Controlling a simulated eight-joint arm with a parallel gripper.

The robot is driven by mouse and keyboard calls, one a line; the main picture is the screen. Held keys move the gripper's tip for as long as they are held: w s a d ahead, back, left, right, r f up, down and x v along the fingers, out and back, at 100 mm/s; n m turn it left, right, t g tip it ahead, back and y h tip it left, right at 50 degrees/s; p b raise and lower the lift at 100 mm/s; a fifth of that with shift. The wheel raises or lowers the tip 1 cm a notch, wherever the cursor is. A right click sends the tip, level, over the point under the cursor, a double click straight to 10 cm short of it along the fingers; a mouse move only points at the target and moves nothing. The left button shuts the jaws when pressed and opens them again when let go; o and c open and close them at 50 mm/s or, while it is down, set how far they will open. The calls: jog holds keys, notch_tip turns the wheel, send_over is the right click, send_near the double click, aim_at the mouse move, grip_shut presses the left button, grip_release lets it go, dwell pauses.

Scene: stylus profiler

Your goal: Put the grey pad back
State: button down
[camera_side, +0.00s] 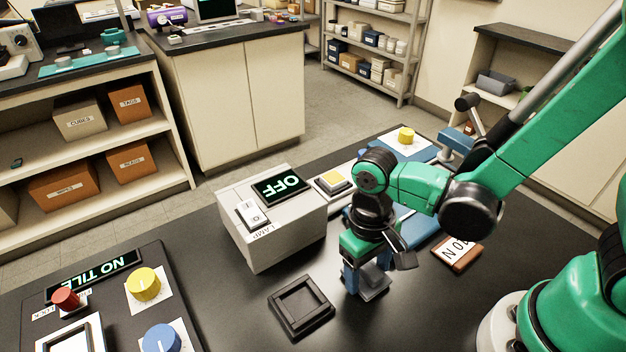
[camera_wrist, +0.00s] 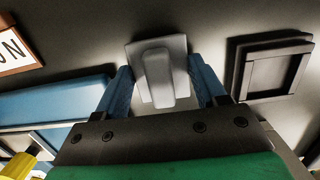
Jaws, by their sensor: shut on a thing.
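The grey pad (camera_wrist: 160,68) has a flat square base and a raised block-shaped grip. In the wrist view it sits between the two blue fingers of my gripper (camera_wrist: 163,90), which is shut on the grip. In the side view my gripper (camera_side: 366,272) points down and the pad (camera_side: 374,290) shows below its fingers, at or just above the black table; I cannot tell if it touches. A dark square tray with a raised rim (camera_side: 279,313) lies to the left of the pad and looks empty. The tray's rim (camera_wrist: 238,75) also shows right of the pad in the wrist view.
A lamp box (camera_side: 290,235) with an "OFF" display stands behind the tray. A panel (camera_side: 105,300) with a "NO TILE" display and knobs is at left. A white-and-brown label block (camera_side: 457,252) lies right of my gripper. The table between pad and tray is clear.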

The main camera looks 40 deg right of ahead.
jog(key=shift+f, duration=0.15)
jog(key=shift+c, duration=0.3)
grip_release()
notch_tip(320, 180, up, 12)
jog(key=w, duration=0.1)
jog(key=w+d+r+t, duration=0.1)
jog(key=w+d+t, duration=0.2)
jog(key=d+t, duration=0.5)
jog(key=shift+w+d+r+t, duration=0.15)
jog(key=shift+d+r+t, duration=0.15)
jog(key=shift+d, duration=0.5)
